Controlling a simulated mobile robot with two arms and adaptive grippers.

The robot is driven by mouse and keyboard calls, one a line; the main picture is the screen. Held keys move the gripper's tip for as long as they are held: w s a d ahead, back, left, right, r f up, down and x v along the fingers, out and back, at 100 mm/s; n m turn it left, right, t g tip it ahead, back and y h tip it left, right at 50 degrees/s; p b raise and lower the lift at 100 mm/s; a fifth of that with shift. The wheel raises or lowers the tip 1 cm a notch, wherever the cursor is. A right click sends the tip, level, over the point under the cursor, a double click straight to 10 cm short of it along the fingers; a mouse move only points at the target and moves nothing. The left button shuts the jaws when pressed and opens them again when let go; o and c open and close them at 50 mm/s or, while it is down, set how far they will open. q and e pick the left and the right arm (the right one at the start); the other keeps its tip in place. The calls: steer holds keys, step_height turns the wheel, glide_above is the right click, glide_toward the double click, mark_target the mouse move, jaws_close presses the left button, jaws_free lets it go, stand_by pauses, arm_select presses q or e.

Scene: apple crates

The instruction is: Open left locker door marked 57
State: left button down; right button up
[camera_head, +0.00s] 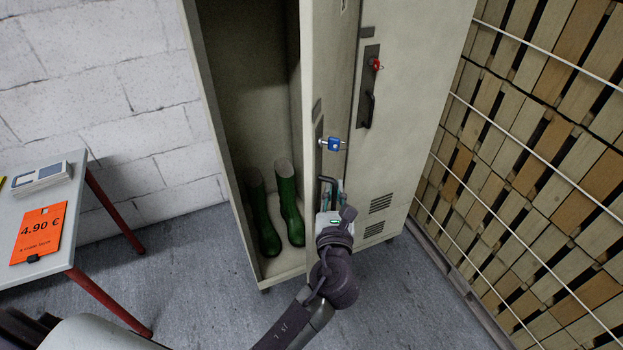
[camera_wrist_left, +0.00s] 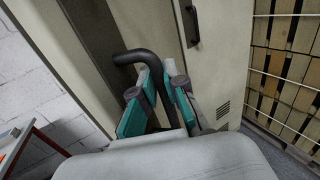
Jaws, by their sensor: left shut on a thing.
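The left locker door (camera_head: 323,75) stands swung open, seen nearly edge-on, in front of the middle of the locker. Its dark handle (camera_head: 327,181) is below a blue-headed key (camera_head: 334,144). The number on the door cannot be read. My left gripper (camera_head: 331,196) is at this handle. In the left wrist view its teal-padded fingers (camera_wrist_left: 158,95) are shut on the black bent handle (camera_wrist_left: 135,57). My right gripper is not in view.
Green boots (camera_head: 290,205) stand inside the open left compartment. The right locker door (camera_head: 405,90) is shut, with a red key (camera_head: 376,64). A table (camera_head: 65,245) with an orange price sign (camera_head: 38,233) is at left; stacked wooden crates (camera_head: 540,160) are at right.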

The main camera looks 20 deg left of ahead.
arm_select(q)
steer(key=d, duration=0.3)
steer(key=shift+w, duration=0.3)
steer(key=c, duration=1.5)
jaws_free()
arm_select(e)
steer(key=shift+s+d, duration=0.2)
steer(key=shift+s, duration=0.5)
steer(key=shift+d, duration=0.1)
arm_select(q)
steer(key=v, duration=1.2)
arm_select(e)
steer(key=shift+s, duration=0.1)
